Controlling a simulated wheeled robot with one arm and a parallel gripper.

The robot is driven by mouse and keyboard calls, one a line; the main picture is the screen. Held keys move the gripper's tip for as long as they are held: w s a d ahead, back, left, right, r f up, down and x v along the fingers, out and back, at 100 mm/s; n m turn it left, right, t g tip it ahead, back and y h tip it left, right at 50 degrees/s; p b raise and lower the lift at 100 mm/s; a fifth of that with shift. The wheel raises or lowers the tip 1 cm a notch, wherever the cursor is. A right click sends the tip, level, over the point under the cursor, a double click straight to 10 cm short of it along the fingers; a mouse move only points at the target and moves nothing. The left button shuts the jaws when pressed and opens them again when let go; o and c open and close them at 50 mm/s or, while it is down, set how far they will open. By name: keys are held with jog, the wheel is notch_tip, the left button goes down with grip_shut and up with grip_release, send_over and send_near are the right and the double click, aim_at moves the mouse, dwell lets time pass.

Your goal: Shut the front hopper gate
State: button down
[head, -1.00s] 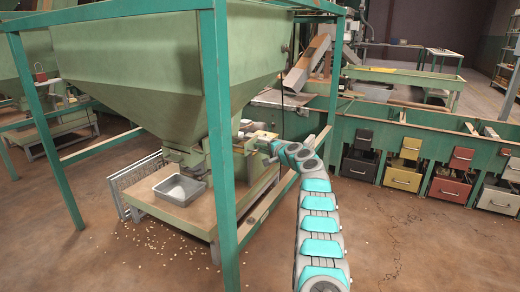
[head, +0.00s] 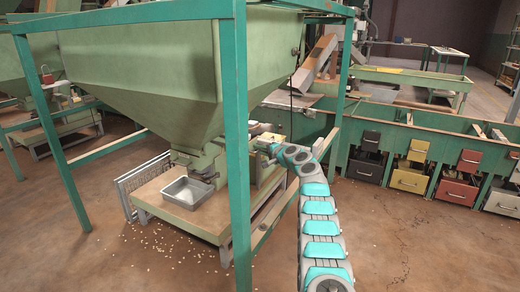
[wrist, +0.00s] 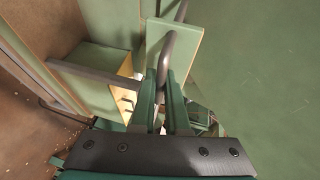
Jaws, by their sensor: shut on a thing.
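The front hopper (head: 150,80) is a large green funnel in a green frame in the head view. Its outlet (head: 200,160) is low down, above a grey tray; the gate there is partly hidden by a frame post. In the wrist view, my gripper (wrist: 166,92) is shut on a grey bent rod handle (wrist: 168,50), which stands beside a light green plate (wrist: 185,42). In the head view, the end of my arm reaches in from the right behind the post, and the fingers are too small to make out. I cannot tell how far the gate is open.
The grey tray (head: 190,206) sits on a wooden stand, with nuts scattered on the floor. Green bins with coloured drawers (head: 408,178) stand at right. The floor at lower right is clear.

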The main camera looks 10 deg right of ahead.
jog(key=c, duration=0.9)
grip_release()
jog(key=shift+a, duration=0.2)
jog(key=shift+s+f+b, duration=0.1)
jog(key=shift+s+b, duration=0.1)
jog(key=shift+b, duration=0.8)
jog(key=shift+b+v, duration=2.35)
jog(key=shift+v, duration=1.45)
jog(key=shift+w+d, duration=0.15)
